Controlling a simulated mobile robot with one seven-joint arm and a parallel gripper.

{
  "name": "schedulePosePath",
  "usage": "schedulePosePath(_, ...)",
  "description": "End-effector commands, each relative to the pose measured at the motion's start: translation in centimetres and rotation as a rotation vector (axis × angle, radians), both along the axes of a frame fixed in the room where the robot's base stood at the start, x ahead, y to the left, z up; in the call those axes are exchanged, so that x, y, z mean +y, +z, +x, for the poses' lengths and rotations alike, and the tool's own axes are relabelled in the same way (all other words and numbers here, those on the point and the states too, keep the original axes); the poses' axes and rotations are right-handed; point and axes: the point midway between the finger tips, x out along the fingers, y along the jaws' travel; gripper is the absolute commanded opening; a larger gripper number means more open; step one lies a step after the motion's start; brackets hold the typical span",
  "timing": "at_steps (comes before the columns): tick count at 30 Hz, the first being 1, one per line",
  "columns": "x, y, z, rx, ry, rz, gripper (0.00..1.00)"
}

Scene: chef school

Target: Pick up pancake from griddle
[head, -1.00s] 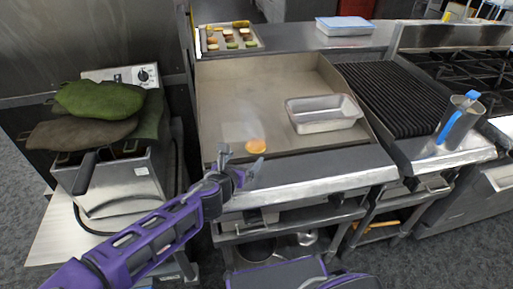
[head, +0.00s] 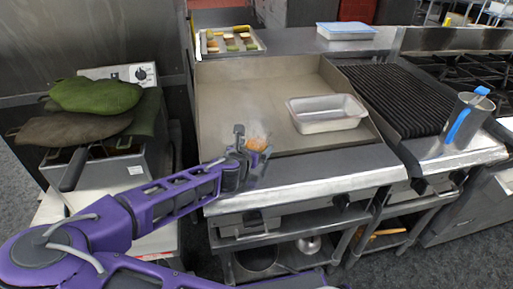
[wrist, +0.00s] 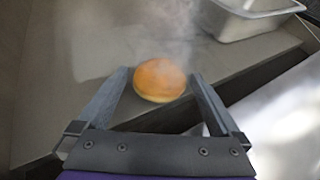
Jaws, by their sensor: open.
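The pancake (head: 257,144) is small, round and golden orange. It lies on the griddle (head: 222,95) near its front edge, with faint steam above it. In the wrist view the pancake (wrist: 160,80) shows between and just beyond the fingertips. My gripper (head: 254,150) is open and empty at the front edge of the griddle, close to the pancake. In the head view the fingers partly cover the pancake. In the wrist view the gripper (wrist: 160,78) has its two fingers spread on either side of it; whether they touch it I cannot tell.
A metal pan (head: 327,113) sits on the griddle to the right. A tray of food pieces (head: 262,47) and a blue-lidded container (head: 346,31) stand behind. A ridged grill (head: 400,98) and a metal jug (head: 464,118) are at right.

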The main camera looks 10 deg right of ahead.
Motion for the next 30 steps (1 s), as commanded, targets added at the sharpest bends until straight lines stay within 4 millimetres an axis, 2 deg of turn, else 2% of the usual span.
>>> schedulePosePath(2, 0.0, 0.0, 0.0, 0.0, 0.0, 0.0, 1.0)
schedulePosePath(12, 0.0, 0.0, -0.1, 0.0, 0.0, 0.0, 0.39)
schedulePosePath(14, 0.0, 0.0, -0.1, 0.0, -0.001, 0.0, 0.29)
schedulePosePath(15, 0.0, 0.0, -0.1, 0.0, -0.001, 0.0, 0.21)
schedulePosePath(20, 0.0, 0.1, -0.1, 0.0, -0.001, 0.0, 0.21)
schedulePosePath(23, 0.0, 0.8, 0.0, 0.0, 0.0, 0.001, 0.21)
schedulePosePath(30, 0.0, 5.3, -0.1, -0.003, -0.001, 0.004, 0.21)
